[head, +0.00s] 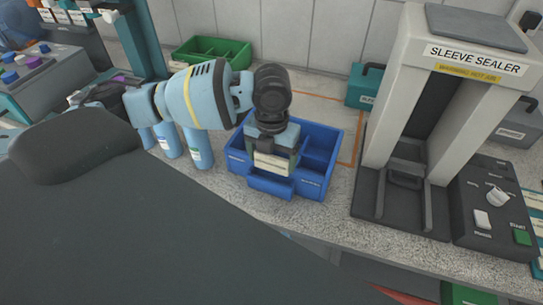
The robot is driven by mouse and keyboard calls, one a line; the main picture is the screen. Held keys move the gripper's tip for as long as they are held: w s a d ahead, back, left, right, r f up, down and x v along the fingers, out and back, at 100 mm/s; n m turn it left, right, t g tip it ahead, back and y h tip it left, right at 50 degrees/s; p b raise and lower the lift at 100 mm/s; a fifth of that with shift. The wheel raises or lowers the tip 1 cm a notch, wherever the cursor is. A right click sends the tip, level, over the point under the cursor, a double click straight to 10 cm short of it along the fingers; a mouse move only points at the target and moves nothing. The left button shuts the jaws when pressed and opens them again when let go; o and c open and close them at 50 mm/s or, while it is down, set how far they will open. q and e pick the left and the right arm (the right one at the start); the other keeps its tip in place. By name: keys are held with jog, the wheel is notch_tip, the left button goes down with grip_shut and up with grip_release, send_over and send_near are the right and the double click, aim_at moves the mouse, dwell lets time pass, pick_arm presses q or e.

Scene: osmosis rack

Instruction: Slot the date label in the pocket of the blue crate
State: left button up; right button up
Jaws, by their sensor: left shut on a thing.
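The blue crate (326,177) stands on the speckled counter in the middle of the head view, with divided compartments. A pocket (270,185) juts out from its near wall. My left gripper (272,155) is over the crate's near side, pointing down, and is shut on a pale card, the date label (271,164). The label is just above the pocket. Whether its lower edge touches or enters the pocket cannot be told. My gripper and wrist hide part of the crate's inside. My right gripper is not in view.
The sleeve sealer (405,90) stands to the right, with its control panel (495,205) beside it. A green divided crate (212,50) is behind, near the wall. The counter's front edge is close.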

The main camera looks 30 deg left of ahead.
pick_arm(q)
jog(key=shift+r, duration=0.1)
dwell(0.7)
jog(key=o, duration=0.9)
notch_tip(320, 180, up, 8)
jog(key=shift+f, duration=0.1)
dwell(0.5)
